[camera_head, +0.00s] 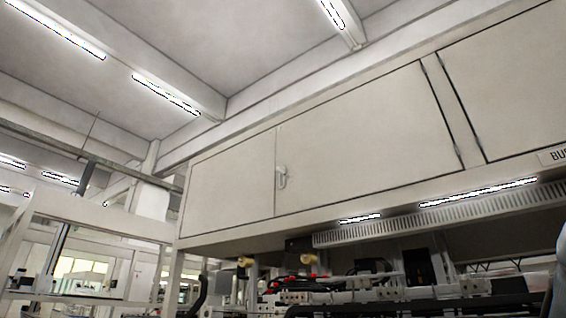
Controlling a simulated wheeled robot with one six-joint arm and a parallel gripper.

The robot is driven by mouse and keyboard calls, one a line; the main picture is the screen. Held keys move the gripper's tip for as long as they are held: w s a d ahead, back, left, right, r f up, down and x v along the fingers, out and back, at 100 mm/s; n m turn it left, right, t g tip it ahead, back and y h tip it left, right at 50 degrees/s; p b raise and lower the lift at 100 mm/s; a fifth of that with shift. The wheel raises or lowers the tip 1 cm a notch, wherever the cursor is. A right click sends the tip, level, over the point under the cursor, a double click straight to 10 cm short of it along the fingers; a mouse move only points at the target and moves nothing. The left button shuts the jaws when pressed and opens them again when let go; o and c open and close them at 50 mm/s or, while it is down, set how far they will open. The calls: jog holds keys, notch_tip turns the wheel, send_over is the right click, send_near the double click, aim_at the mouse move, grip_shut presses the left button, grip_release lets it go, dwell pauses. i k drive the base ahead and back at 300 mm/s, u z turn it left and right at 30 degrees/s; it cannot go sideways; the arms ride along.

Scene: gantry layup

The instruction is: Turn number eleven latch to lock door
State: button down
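A long pale overhead cabinet runs along the right half of the head view. Its middle door (365,135) looks closed, flush with the frame. A small light-coloured latch (281,177) sits at that door's left edge, by the seam with the left panel (228,187). The latch looks roughly vertical; its exact turn is too small to tell. No number eleven is readable on or near it. My gripper is not in the view. A bluish-grey shape at the far right edge is cut off and I cannot tell what it is.
Below the cabinet, a vent grille (440,216) and light strips hang over a crowded bench with cables, dark equipment (420,267) and red parts. A pale frame (95,222) stands at the left. The space in front of the doors looks clear.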

aim_at(281, 170)
jog(key=z, duration=0.3)
jog(key=k, duration=0.25)
jog(key=u, duration=1.5)
jog(key=i, duration=0.8)
jog(key=u, duration=0.45)
jog(key=i, duration=0.8)
jog(key=z, duration=0.9)
jog(key=i, duration=0.75)
jog(key=z, duration=0.8)
